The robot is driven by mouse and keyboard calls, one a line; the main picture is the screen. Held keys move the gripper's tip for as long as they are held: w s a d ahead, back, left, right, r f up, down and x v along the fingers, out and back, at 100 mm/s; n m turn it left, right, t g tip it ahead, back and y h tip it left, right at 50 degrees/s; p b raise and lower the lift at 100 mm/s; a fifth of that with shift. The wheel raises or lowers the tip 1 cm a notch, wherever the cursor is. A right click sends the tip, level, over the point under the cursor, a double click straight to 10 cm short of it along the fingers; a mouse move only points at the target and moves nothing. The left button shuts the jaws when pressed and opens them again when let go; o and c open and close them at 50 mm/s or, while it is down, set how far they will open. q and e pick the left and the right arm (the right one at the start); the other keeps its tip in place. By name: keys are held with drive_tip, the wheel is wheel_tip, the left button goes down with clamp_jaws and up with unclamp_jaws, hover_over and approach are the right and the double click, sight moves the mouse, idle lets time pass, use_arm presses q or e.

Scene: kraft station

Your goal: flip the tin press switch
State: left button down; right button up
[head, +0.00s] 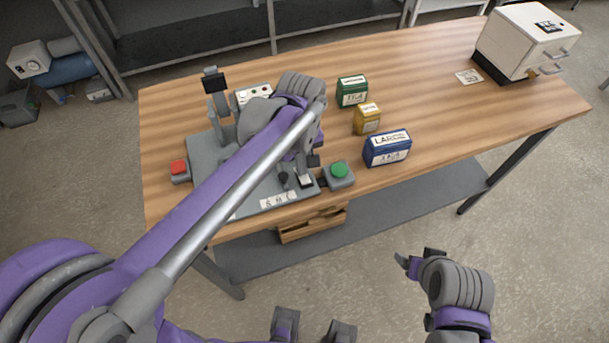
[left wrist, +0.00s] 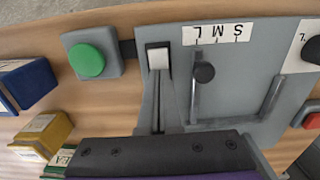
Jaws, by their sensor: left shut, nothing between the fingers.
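The tin press (head: 225,150) stands on the left of the wooden table, with a grey base plate. Its switch, a white rocker in a black frame (head: 306,182), sits at the front right of the plate beside the green button. The switch also shows in the left wrist view (left wrist: 158,57). My left gripper (head: 303,172) is over this corner, fingers shut and empty. In the left wrist view its fingertips (left wrist: 157,78) point at the rocker's near edge; I cannot tell if they touch it. My right gripper (head: 415,262) is off the table's front; its opening is unclear.
A green button box (head: 339,172) is right of the switch, a black slider knob (head: 283,177) left. A red button (head: 179,168) is at the far left. A white machine (head: 520,40) is far right.

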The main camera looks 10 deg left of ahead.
use_arm(q)
wheel_tip(320, 180, up, 7)
drive_tip(key=p, duration=0.4)
use_arm(e)
drive_tip(key=r, duration=0.1)
drive_tip(key=w+r, duration=0.1)
drive_tip(key=r, duration=0.1)
drive_tip(key=w+r, duration=0.1)
drive_tip(key=r, duration=0.1)
drive_tip(key=shift+r, duration=0.25)
drive_tip(key=shift+s, duration=0.15)
